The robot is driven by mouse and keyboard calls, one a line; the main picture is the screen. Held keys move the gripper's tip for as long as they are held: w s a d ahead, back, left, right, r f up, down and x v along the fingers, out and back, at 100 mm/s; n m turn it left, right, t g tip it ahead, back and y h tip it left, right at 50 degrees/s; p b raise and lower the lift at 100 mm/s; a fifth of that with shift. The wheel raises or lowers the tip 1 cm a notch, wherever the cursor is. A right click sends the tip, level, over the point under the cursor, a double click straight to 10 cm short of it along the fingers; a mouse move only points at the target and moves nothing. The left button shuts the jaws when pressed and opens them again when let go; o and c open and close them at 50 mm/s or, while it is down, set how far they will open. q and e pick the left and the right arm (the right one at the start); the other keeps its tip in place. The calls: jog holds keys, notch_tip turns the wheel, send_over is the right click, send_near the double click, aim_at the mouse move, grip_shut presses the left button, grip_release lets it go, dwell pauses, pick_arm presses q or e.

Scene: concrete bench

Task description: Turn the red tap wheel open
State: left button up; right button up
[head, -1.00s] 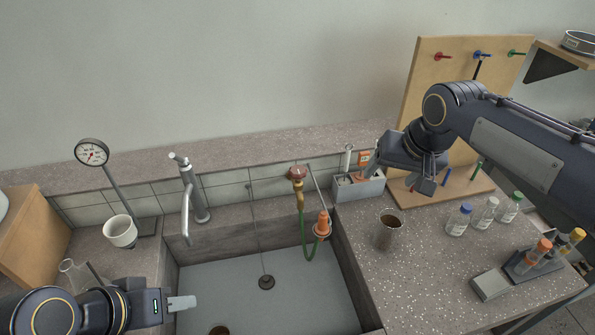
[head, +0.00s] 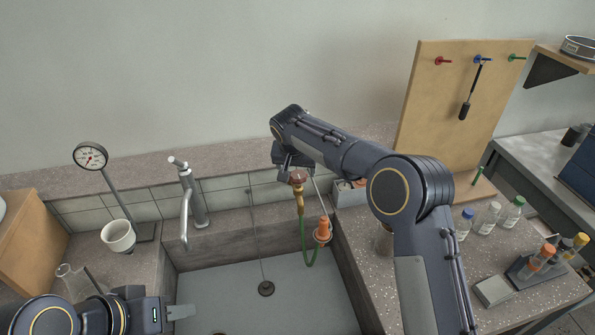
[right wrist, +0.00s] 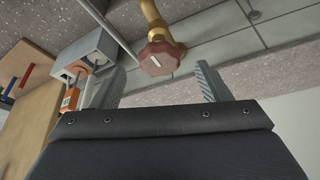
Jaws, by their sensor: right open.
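The red tap wheel (head: 298,176) sits atop a brass tap with a green hose over the back of the sink. In the right wrist view, the wheel (right wrist: 160,60) is a dull red knob with a pale mark on its face. Contact cannot be told. My left gripper (head: 181,312) is low over the sink's left edge; its jaw gap is not visible.
A grey faucet (head: 190,200) stands left of the tap. A grey box (head: 348,193) stands close by on the right. My right arm covers part of the bench and the metal cup (head: 384,241).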

aim_at(298, 178)
jog(key=shift+x, duration=1.4)
jog(key=shift+d, duration=0.1)
jog(key=c, duration=1)
jog(key=shift+o, duration=0.2)
